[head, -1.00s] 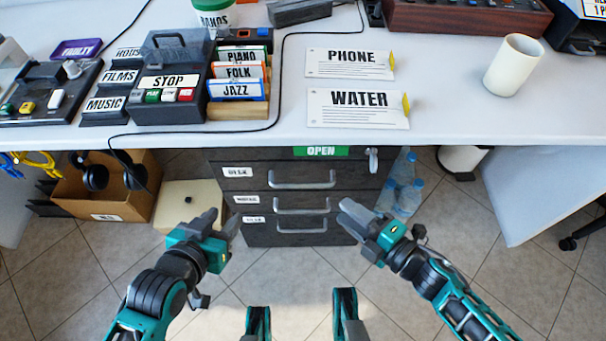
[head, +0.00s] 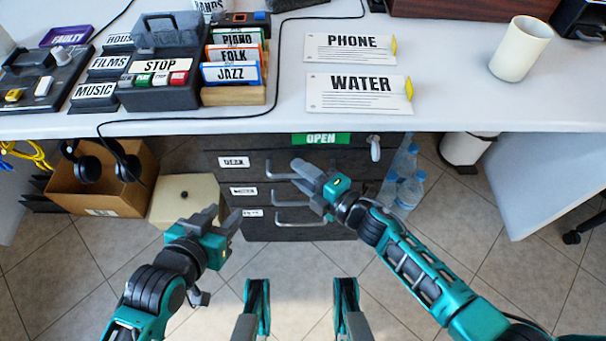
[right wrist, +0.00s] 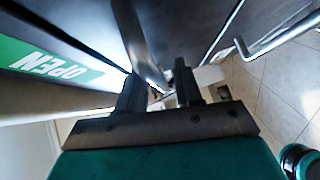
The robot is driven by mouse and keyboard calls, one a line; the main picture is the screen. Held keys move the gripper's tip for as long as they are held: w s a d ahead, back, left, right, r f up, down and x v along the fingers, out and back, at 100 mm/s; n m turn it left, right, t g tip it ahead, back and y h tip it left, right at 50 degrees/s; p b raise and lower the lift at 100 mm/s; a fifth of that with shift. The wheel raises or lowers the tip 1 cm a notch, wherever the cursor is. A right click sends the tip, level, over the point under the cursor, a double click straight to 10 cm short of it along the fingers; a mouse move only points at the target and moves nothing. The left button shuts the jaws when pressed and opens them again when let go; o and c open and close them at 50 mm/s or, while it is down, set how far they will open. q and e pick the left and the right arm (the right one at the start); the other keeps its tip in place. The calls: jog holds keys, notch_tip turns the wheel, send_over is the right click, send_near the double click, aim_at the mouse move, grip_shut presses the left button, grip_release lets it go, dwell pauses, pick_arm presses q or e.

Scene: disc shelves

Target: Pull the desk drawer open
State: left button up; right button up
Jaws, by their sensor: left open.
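A dark drawer unit (head: 226,188) with several stacked drawers stands under the desk (head: 230,122). A green OPEN sign (head: 321,139) is above its top drawer, which looks shut. The top drawer's metal handle (head: 281,177) is partly hidden by my right gripper (head: 298,173). In the right wrist view, a metal handle (right wrist: 143,48) runs between the spread fingers of my right gripper (right wrist: 158,82), with a gap beside it; I cannot tell whether a finger touches it. My left gripper (head: 221,214) is open and empty, in front of and left of the drawers.
Lower handles (head: 300,222) sit below the top one. A cardboard box (head: 118,200) and a pale box (head: 190,197) stand left of the drawers. Water bottles (head: 406,180) and a white bin (head: 463,150) are to the right. The desktop holds signs and a white cup (head: 521,50).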

grip_shut()
dwell(0.3)
dwell(0.4)
